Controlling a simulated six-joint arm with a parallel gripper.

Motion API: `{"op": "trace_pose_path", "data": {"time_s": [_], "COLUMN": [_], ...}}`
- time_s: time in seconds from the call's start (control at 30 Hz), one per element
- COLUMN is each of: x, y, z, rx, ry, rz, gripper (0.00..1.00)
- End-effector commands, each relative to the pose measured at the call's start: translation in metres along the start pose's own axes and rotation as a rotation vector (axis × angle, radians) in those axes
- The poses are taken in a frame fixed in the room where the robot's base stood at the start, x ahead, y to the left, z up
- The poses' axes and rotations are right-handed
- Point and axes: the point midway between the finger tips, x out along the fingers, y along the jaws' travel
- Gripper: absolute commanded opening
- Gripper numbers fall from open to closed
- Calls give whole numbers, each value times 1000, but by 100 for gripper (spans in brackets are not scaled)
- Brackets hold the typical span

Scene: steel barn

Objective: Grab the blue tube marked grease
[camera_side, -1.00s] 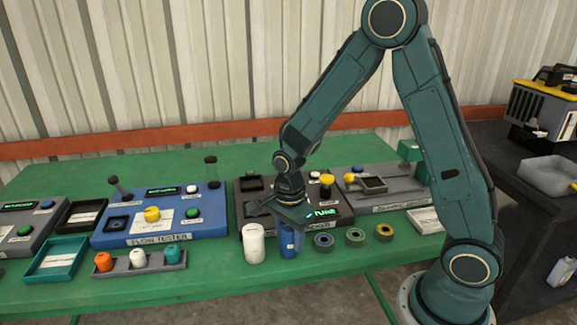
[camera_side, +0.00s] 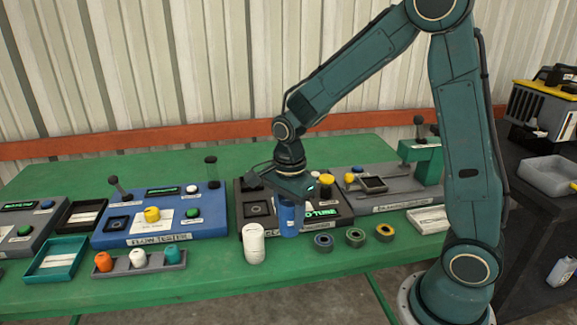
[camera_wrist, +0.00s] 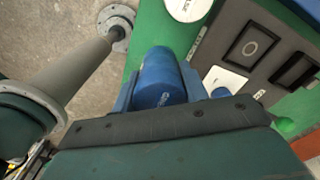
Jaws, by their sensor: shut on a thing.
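The blue tube (camera_side: 289,220) hangs upright below my gripper (camera_side: 289,203), with its lower end apart from the green bench. In the wrist view the blue tube (camera_wrist: 160,80) sits between the two jaws of my gripper (camera_wrist: 165,92), which are shut on it from both sides. The gripper body hides the tube's top in the side view.
A white tube (camera_side: 254,245) stands just left of the blue one. Several tape-like rings (camera_side: 355,237) lie to the right. A dark tester box (camera_side: 330,219) is close behind, and a blue flow tester (camera_side: 160,240) is further left.

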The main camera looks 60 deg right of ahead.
Motion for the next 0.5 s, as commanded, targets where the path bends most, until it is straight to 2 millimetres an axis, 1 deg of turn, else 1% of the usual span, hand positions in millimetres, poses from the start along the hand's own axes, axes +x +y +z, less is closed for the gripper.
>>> {"op": "trace_pose_path", "data": {"time_s": [0.03, 0.2, 0.4, 0.5], "x": [-13, -52, -92, -107], "y": [-1, -1, -1, 0], "z": [0, 0, 0, 0], "rx": [0, 0, 0, 0], "ry": [-1, -1, -1, -1], "rz": [-9, -8, -5, -5], "gripper": [14, 14, 14, 14]}}
